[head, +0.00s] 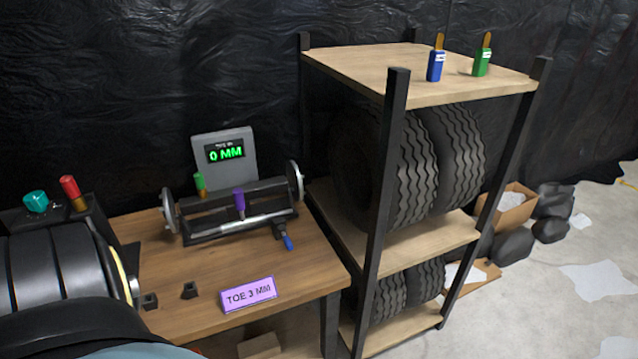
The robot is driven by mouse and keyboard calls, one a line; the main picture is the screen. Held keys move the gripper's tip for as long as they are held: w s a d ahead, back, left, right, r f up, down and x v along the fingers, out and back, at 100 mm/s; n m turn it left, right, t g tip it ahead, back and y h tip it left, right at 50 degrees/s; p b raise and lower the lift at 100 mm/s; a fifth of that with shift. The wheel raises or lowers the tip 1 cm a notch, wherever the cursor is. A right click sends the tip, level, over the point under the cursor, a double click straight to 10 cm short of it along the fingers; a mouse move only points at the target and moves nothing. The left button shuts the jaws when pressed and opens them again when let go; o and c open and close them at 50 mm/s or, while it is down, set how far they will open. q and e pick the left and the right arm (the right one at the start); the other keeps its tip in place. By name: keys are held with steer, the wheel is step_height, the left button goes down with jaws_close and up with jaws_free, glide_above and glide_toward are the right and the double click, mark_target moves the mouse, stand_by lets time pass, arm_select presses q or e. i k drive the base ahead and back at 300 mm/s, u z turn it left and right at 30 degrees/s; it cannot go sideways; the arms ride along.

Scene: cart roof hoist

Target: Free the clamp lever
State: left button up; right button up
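A small lever with a blue handle (288,241) hangs at the front right of a black toe gauge fixture (205,224) on the wooden bench; which part is the clamp lever is not marked. The display (225,152) behind reads 0 MM. A purple sign (248,295) reads TOE 3 MM. Neither of my grippers is in view.
A wooden shelf rack (420,70) with large tyres (400,170) stands right of the bench, its dark post close to the bench corner. Blue (436,66) and green (481,62) containers stand on top. A large dark rounded form hides the bench's near left.

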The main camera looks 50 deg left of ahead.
mark_target(281, 229)
steer(key=u, duration=0.5)
steer(key=i, duration=0.9)
steer(key=u, duration=0.7)
